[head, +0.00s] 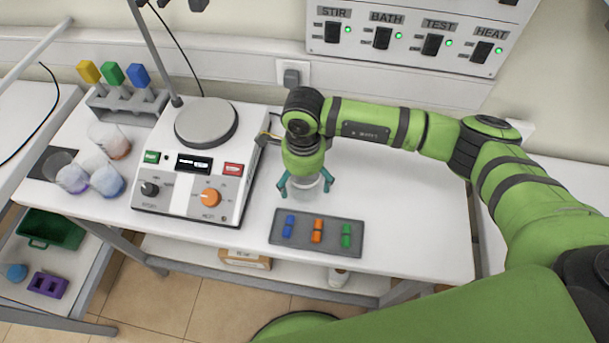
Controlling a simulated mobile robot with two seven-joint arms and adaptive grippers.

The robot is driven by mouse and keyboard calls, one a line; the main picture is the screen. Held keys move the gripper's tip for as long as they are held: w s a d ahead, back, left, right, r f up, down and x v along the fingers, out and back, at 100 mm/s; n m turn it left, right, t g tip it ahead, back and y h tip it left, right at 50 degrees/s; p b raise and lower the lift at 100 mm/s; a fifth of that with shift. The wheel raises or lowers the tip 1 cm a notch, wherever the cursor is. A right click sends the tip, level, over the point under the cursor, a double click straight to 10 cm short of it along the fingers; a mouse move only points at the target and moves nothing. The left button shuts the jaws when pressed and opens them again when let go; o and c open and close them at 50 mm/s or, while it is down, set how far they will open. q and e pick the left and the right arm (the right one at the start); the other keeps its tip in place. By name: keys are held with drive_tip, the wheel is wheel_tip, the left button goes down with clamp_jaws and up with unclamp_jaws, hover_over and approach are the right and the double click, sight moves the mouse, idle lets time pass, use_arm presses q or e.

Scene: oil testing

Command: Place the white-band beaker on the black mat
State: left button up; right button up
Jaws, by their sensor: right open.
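My right gripper (306,192) points down over the middle of the bench, behind the grey tray. Its teal fingers are open on either side of a clear beaker (306,187). That beaker looks pale and whitish, and the gripper hides its top; I cannot tell whether the fingers touch it. The black mat (49,161) lies at the bench's left end. Beakers with purple (72,179) and blue (107,182) tints stand close to the mat, and one with orange (109,140) stands behind them. My left gripper is not in view.
A hotplate stirrer (193,172) with a metal rod stands between the mat and my right gripper. A rack (126,103) with coloured-top items stands at the back left. A grey tray (318,234) holds coloured pieces. The bench right of it is clear.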

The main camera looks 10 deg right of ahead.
drive_tip(key=c, duration=1.4)
drive_tip(key=shift+r+b, duration=0.45)
drive_tip(key=shift+r, duration=0.1)
wheel_tip(320, 180, up, 3)
drive_tip(key=shift+w+f+b, duration=0.1)
drive_tip(key=shift+b, duration=0.9)
drive_tip(key=s+r+b, duration=0.4)
drive_tip(key=s+r, duration=0.3)
drive_tip(key=s, duration=0.5)
drive_tip(key=w+d+n, duration=0.2)
drive_tip(key=d+n, duration=0.1)
drive_tip(key=n, duration=0.3)
drive_tip(key=w+d+f+n, duration=0.1)
drive_tip(key=w+d+n, duration=0.1)
drive_tip(key=n, duration=0.4)
drive_tip(key=w+d+f+n, duration=0.1)
drive_tip(key=w+d+n, duration=0.1)
drive_tip(key=d+n, duration=0.2)
drive_tip(key=shift+w+f+n, duration=0.15)
drive_tip(key=shift+w+n, duration=0.05)
drive_tip(key=shift+n, duration=0.55)
drive_tip(key=shift+w+f+n, duration=0.1)
drive_tip(key=shift+w+n, duration=0.05)
drive_tip(key=shift+n, duration=0.6)
drive_tip(key=shift+d, duration=0.1)
